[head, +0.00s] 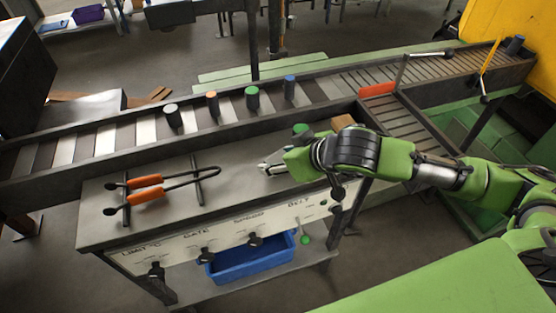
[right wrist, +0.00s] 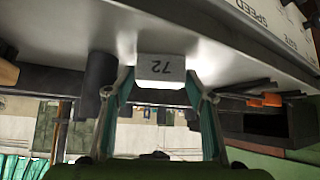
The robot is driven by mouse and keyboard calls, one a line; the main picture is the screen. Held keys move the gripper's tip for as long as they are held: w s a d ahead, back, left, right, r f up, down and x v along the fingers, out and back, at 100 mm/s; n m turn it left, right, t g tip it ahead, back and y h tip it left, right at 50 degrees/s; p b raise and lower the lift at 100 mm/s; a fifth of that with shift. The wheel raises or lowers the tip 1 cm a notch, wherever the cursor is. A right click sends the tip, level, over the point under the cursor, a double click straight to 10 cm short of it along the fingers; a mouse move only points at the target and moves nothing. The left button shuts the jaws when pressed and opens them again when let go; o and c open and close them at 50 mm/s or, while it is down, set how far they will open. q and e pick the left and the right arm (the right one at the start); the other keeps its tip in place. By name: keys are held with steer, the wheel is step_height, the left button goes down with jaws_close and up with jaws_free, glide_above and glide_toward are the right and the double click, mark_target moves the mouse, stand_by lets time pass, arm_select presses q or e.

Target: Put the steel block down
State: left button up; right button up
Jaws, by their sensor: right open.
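The steel block (right wrist: 161,68), a pale grey block marked 72, is on the grey bench top (right wrist: 60,25) in the right wrist view, which looks upside down. My right gripper (right wrist: 160,84) is open, with one finger on each side of the block. Whether a finger touches it I cannot tell. In the head view my right gripper (head: 270,165) is low over the right part of the bench (head: 232,172), and the block is hard to make out between its fingers. My left gripper is not in view.
A green-topped cylinder (head: 300,129) and a brown block (head: 343,123) stand just behind my right gripper. Orange-handled tongs (head: 147,190) lie on the bench at left. Several capped cylinders stand along the roller conveyor (head: 63,152) behind. A blue bin (head: 250,259) sits below.

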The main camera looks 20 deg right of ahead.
steer(key=shift+w+a+f, duration=0.1)
steer(key=shift+w+f, duration=0.2)
steer(key=shift+c, duration=0.4)
steer(key=c, duration=1.3)
steer(key=shift+r, duration=0.15)
jaws_close()
